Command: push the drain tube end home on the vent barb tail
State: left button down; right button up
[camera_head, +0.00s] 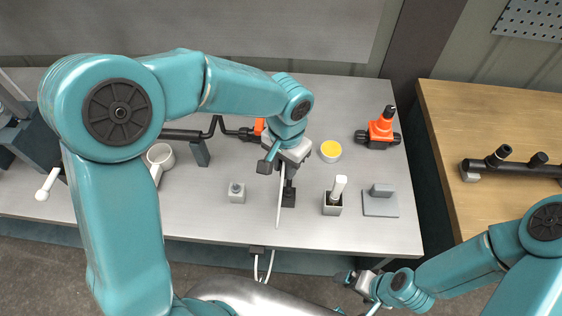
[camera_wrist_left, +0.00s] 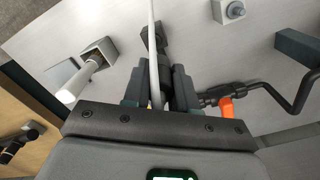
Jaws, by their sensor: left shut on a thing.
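My left gripper (camera_head: 277,165) is over the middle of the steel table, shut on a thin white tube (camera_head: 279,208), which I take to be the drain tube. In the left wrist view the tube (camera_wrist_left: 153,45) runs up from between the two dark fingers (camera_wrist_left: 160,88). A dark fitting (camera_head: 289,195) stands close beside the tube; it also shows behind it in the left wrist view (camera_wrist_left: 160,40). I cannot tell whether this is the vent barb, or whether tube and fitting touch. The tube end is hidden. My right gripper (camera_head: 357,281) is low, off the table's front edge; its jaw gap is unclear.
A grey holder (camera_head: 332,209) with a white handle, a grey bracket (camera_head: 380,203), a yellow-topped cup (camera_head: 330,151) and an orange-and-black valve (camera_head: 381,130) stand to the right. A small grey block (camera_head: 237,192) stands left. Black piping (camera_head: 186,134) runs behind.

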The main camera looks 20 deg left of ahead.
pick_arm(q)
jog(key=shift+w+d+r, duration=0.1)
jog(key=shift+r, duration=0.1)
jog(key=shift+d+r, duration=0.3)
jog(key=shift+s, duration=0.2)
jog(key=shift+w+f, duration=0.1)
jog(key=shift+d+f+b, duration=0.2)
jog(key=shift+f+b, duration=0.25)
jog(key=shift+s+f+b, duration=0.25)
jog(key=shift+f+b, duration=0.05)
notch_tip(320, 180, down, 3)
jog(key=shift+w+a+r+b, duration=0.1)
jog(key=shift+w+b, duration=0.05)
jog(key=shift+b, duration=1)
jog(key=shift+f+b, duration=0.5)
jog(key=shift+f, duration=0.2)
pick_arm(e)
jog(key=f, duration=0.4)
jog(key=shift+w+d+f, duration=0.1)
jog(key=shift+w+f, duration=0.25)
jog(key=shift+w, duration=0.05)
